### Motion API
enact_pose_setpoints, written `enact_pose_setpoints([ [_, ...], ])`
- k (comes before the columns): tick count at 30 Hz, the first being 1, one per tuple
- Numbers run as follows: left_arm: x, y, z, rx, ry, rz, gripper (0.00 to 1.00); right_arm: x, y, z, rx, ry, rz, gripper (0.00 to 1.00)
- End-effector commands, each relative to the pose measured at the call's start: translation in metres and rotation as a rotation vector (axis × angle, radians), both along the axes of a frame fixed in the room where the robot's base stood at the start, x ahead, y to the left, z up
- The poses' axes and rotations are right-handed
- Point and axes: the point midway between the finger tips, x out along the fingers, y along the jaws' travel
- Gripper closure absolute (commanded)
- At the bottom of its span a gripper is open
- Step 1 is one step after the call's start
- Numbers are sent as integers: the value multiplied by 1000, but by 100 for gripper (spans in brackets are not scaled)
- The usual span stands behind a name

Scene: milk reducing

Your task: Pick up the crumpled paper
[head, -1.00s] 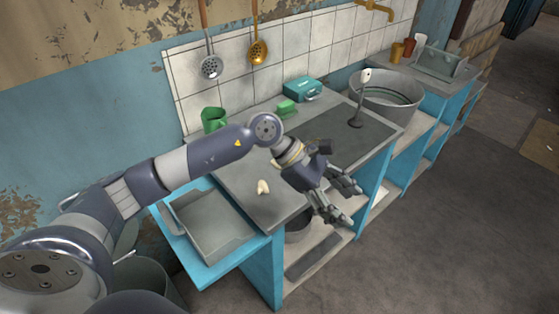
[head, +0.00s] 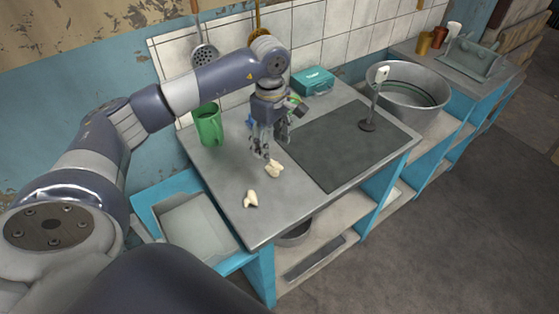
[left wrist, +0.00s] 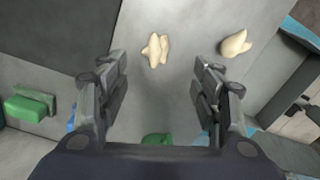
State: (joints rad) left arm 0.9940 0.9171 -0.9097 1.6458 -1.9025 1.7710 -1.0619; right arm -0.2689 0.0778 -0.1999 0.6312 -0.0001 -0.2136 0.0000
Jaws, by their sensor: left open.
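Two pale cream crumpled pieces, which look like the crumpled paper, lie on the grey countertop (head: 225,175). One crumpled piece (head: 274,169) is just in front of my left gripper (head: 272,150); the other piece (head: 251,199) lies nearer the front left. In the left wrist view the nearer piece (left wrist: 156,50) shows just beyond the gap between the fingertips (left wrist: 160,75), and the other piece (left wrist: 234,43) lies to the right, outside the gap. My left gripper points down, open and empty. My right gripper is not in view.
A green mug (head: 208,126) stands behind at the left, and a teal box (head: 313,81) at the back. A dark flat panel (head: 340,145) lies right of the gripper. A metal tub (head: 405,97) is further right. The front left countertop is mostly clear.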

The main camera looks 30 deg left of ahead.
Motion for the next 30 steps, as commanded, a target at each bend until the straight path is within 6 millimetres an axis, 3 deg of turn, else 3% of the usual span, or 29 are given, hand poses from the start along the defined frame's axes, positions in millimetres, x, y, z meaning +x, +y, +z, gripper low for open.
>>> enact_pose_setpoints([
  [6,0,-1,-33,-1,3,-2,40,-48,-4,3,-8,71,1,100],
  [9,0,-1,-40,-2,2,-1,40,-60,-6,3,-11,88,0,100],
  [13,2,-2,-51,-2,3,-1,40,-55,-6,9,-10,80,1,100],
  [21,7,-3,-88,-3,1,-2,40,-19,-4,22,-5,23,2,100],
  [30,7,-2,-93,-2,0,-2,43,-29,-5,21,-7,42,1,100],
])
